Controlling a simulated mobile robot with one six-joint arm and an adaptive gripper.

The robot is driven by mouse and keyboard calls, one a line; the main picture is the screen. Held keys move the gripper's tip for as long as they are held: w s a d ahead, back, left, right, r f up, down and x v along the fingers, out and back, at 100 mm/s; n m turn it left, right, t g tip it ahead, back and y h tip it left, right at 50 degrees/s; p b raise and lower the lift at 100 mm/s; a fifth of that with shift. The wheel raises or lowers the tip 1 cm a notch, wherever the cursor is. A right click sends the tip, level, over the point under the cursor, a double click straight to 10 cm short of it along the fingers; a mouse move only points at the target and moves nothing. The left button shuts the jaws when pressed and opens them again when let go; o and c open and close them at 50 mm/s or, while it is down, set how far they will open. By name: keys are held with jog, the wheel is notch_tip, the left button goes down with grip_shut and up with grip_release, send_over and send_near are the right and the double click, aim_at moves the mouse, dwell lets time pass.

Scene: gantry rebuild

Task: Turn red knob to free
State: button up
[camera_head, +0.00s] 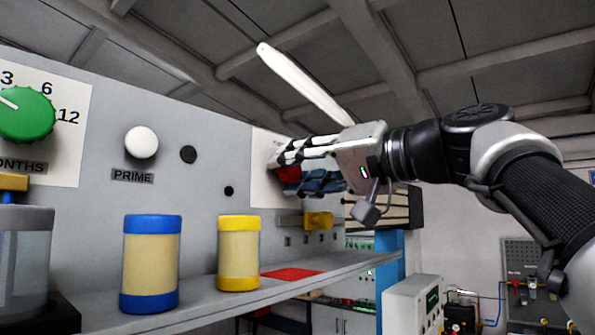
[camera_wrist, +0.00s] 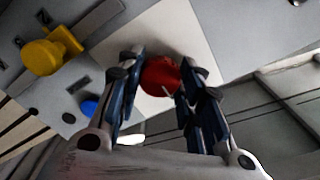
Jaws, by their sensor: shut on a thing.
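The red knob (camera_wrist: 160,76) sits on a white label plate (camera_wrist: 196,46) on the grey panel. In the wrist view it is between the two fingers of my gripper (camera_wrist: 157,80), which is shut on it. A pale pointer line shows on the knob's face; the markings around it are hidden or unreadable. In the head view my gripper (camera_head: 287,170) reaches the panel from the right. The knob (camera_head: 287,157) is mostly hidden behind the fingers there, with only a bit of red showing.
A green dial (camera_head: 27,114), a white PRIME knob (camera_head: 141,142) and a yellow handle (camera_head: 318,220) are on the panel. A blue-capped jar (camera_head: 151,265) and a yellow-capped jar (camera_head: 238,255) stand on the shelf below, beside a red patch (camera_head: 291,274).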

jog(key=shift+f, duration=0.2)
jog(key=o, duration=1.1)
jog(key=shift+r, duration=0.15)
jog(key=shift+s, duration=0.1)
jog(key=v, duration=1.2)
